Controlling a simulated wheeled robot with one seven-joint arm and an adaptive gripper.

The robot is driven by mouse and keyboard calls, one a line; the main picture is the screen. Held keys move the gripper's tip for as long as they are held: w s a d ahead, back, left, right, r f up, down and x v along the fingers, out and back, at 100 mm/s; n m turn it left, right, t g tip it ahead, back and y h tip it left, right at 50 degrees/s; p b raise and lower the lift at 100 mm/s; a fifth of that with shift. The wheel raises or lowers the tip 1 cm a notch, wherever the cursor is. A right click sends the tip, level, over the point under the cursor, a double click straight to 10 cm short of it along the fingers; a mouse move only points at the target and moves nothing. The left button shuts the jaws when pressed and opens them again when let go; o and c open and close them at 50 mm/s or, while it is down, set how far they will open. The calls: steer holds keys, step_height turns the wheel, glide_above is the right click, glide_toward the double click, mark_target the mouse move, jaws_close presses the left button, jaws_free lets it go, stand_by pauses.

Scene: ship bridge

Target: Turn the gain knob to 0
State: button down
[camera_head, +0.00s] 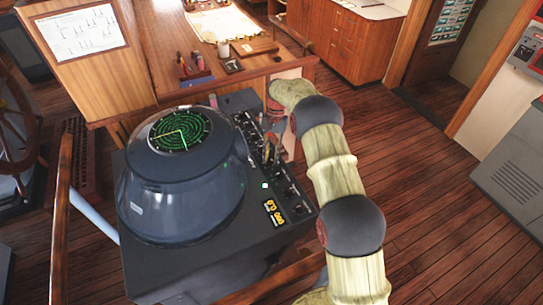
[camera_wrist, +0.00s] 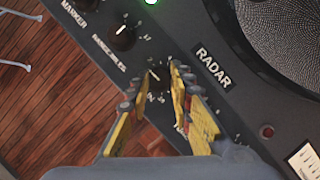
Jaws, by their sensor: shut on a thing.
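The gain knob (camera_wrist: 158,82) is a small dark knob with a white pointer line on the black radar panel. In the wrist view the pointer slants toward the upper left. My gripper (camera_wrist: 152,86) has its two yellow-padded fingers on either side of this knob, shut on it. The fingers hide most of the label below, where only an "N" shows, and much of the scale. In the head view my gripper (camera_head: 271,146) reaches down to the row of knobs at the console's right edge, and the gain knob cannot be made out.
A second knob (camera_wrist: 122,38), by the "RANGE/MILES" label, sits close at the upper left. The radar console (camera_head: 180,190) has a raised round hood with a green display. A wooden desk (camera_head: 160,70) stands behind.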

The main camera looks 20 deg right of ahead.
steer(key=n, duration=0.2)
steer(key=n+h, duration=0.1)
steer(key=shift+w+a+n+g, duration=0.1)
steer(key=shift+a+n+g, duration=0.05)
steer(key=shift+n+g, duration=0.2)
steer(key=shift+n+h, duration=1)
steer(key=shift+n, duration=1.05)
steer(key=c, duration=1.6)
jaws_free()
steer(key=v, duration=1.2)
steer(key=shift+a, duration=0.15)
